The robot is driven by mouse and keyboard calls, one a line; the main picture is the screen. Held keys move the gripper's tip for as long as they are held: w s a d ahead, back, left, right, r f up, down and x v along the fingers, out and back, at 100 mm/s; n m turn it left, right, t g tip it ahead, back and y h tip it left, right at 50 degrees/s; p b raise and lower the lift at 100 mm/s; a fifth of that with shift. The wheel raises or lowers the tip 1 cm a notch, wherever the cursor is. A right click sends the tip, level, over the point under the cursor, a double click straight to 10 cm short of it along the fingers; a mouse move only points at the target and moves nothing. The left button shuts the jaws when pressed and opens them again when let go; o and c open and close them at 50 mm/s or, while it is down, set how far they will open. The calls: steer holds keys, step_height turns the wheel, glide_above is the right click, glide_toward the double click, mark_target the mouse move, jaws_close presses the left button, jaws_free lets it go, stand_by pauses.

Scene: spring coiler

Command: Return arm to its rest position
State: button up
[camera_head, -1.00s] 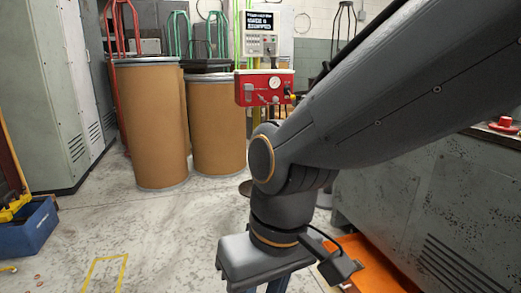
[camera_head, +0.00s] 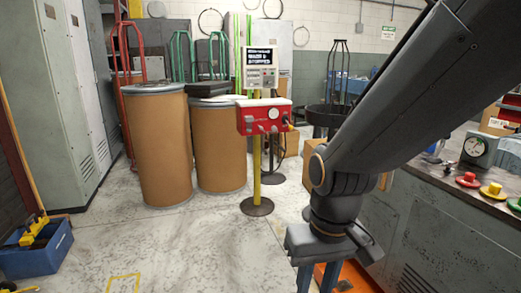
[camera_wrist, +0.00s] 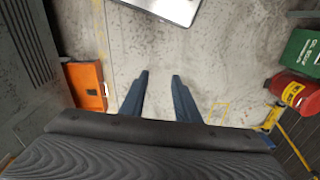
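My arm reaches in from the upper right of the head view, bending down at a joint to my gripper (camera_head: 317,280), which points downward low in the picture. In the wrist view, the two dark blue fingers of my gripper (camera_wrist: 159,75) are clearly apart. Only bare concrete floor shows between them, so it is open and empty. The lower fingertips are cut off or hard to see in the head view.
A grey bench (camera_head: 440,215) with red, yellow and green buttons stands at the right. An orange bin (camera_wrist: 88,86) lies near my gripper. Brown drums (camera_head: 158,150) and a red control box on a stand (camera_head: 264,117) are behind. A blue bin (camera_head: 37,252) is left; floor between is clear.

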steer(key=s+d+r+m+p, duration=0.2)
steer(key=d+r+p, duration=0.7)
steer(key=p, duration=0.4)
steer(key=shift+s+d+r+h, duration=0.15)
steer(key=shift+r+h, duration=0.25)
steer(key=shift+r, duration=0.5)
